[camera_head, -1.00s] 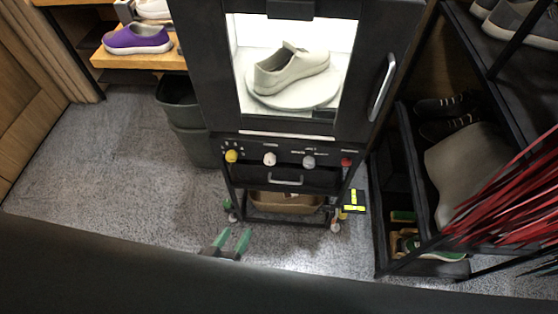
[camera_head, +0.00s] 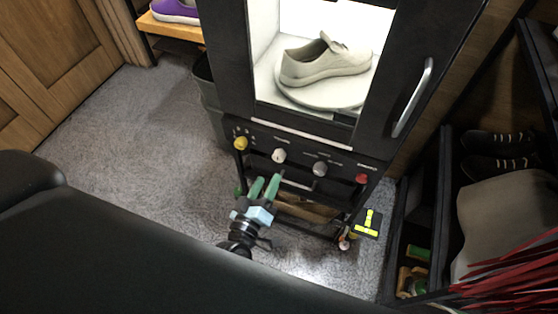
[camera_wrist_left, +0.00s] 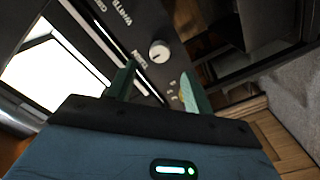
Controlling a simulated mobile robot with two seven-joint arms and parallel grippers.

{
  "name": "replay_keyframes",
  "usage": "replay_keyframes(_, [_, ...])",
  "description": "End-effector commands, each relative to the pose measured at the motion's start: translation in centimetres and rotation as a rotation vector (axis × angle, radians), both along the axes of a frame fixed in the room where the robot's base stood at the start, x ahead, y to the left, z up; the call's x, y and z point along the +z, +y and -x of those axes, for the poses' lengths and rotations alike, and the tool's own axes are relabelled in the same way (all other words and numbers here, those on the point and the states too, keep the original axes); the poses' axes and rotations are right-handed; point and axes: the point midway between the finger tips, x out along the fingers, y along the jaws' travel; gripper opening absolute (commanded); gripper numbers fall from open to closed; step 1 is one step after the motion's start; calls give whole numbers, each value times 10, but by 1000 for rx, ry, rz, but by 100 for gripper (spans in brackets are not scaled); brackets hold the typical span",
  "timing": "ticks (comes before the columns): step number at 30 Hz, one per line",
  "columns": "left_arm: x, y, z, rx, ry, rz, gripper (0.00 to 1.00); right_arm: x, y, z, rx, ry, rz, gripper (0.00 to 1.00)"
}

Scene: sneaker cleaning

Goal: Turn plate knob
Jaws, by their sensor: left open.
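The black cabinet's control panel (camera_head: 300,162) carries a row of knobs: yellow (camera_head: 241,143), white (camera_head: 279,155), grey (camera_head: 320,169) and red (camera_head: 361,178). The round white plate (camera_head: 312,96) inside the lit cabinet bears a pale sneaker (camera_head: 322,62). My left gripper (camera_head: 265,186), with green fingers, is open and empty, just below and in front of the white knob. In the left wrist view the white knob (camera_wrist_left: 159,51) lies beyond the gap between the fingers (camera_wrist_left: 155,85), apart from them. The yellow knob is mostly hidden there by a finger. My right gripper is not in view.
The cabinet door handle (camera_head: 413,98) stands out at the right. A black rack (camera_head: 440,200) with shoes is to the right, and a dark bin (camera_head: 205,95) is left of the cabinet. A yellow-marked black object (camera_head: 368,222) is near the cart's lower right. Carpet is clear at left.

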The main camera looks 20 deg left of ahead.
Motion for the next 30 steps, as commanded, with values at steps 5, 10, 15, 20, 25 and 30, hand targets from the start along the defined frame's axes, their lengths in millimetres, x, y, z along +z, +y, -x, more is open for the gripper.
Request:
replay_keyframes(5, [1, -1, -14, 0, -3, -1, 52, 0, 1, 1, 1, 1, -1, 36])
replay_keyframes(10, [1, -1, -40, 0, -3, 0, 52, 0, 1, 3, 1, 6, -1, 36])
replay_keyframes(15, [1, -2, -63, 0, -1, 0, 52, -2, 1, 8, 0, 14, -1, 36])
replay_keyframes(20, [0, -3, -75, -1, -1, -1, 52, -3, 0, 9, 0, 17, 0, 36])
replay_keyframes(25, [0, -3, -78, -1, 1, -1, 52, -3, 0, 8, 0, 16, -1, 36])
replay_keyframes(30, [0, -3, -78, -1, 1, -1, 50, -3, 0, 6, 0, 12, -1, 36])
